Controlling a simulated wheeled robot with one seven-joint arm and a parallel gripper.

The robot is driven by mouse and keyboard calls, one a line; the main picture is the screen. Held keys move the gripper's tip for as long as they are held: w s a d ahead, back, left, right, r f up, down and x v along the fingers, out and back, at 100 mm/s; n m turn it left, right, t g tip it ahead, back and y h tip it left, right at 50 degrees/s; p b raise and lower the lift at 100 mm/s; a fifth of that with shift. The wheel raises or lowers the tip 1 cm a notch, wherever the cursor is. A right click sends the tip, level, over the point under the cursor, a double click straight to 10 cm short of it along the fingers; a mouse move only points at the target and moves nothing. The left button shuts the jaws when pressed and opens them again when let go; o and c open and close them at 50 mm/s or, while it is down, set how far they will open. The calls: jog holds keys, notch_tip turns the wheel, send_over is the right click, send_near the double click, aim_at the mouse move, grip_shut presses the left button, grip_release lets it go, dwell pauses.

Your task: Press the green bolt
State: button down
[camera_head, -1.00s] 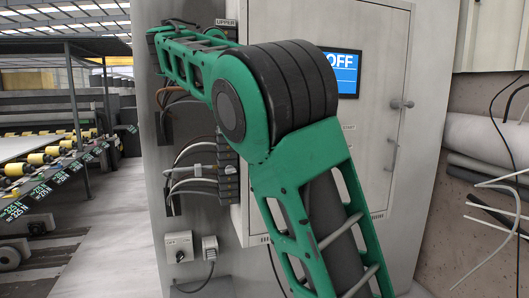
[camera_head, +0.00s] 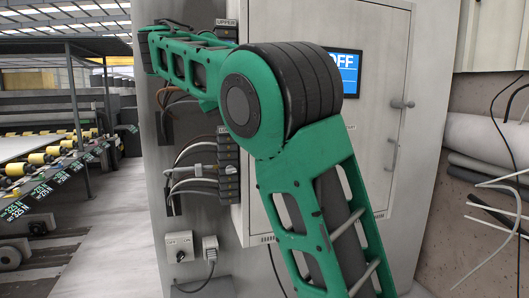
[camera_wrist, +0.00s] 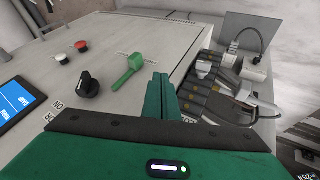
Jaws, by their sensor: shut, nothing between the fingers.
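The green bolt (camera_wrist: 128,72) sticks out of the grey cabinet front (camera_wrist: 150,40) in the wrist view, with a narrow slot or mark beside its top end. My gripper (camera_wrist: 161,78) has its green fingers together and nothing between them. In the wrist view the fingers show just right of and below the bolt, with a visible gap in the picture; the depth between them is hard to tell. In the head view my arm covers part of the cabinet door (camera_head: 378,130), and neither the bolt nor the fingers show there.
A black rotary knob (camera_wrist: 88,85), a red button (camera_wrist: 81,46), a white button (camera_wrist: 62,57) and a blue screen (camera_wrist: 17,105) lie left of the bolt. Cable plugs (camera_wrist: 225,85) stick out on the right. A door handle (camera_head: 402,104) projects in the head view.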

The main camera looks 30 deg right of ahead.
jog(key=d+f, duration=0.6)
jog(key=d, duration=0.2)
jog(key=shift+w+d+f, duration=0.15)
jog(key=shift+w, duration=0.15)
dwell(0.5)
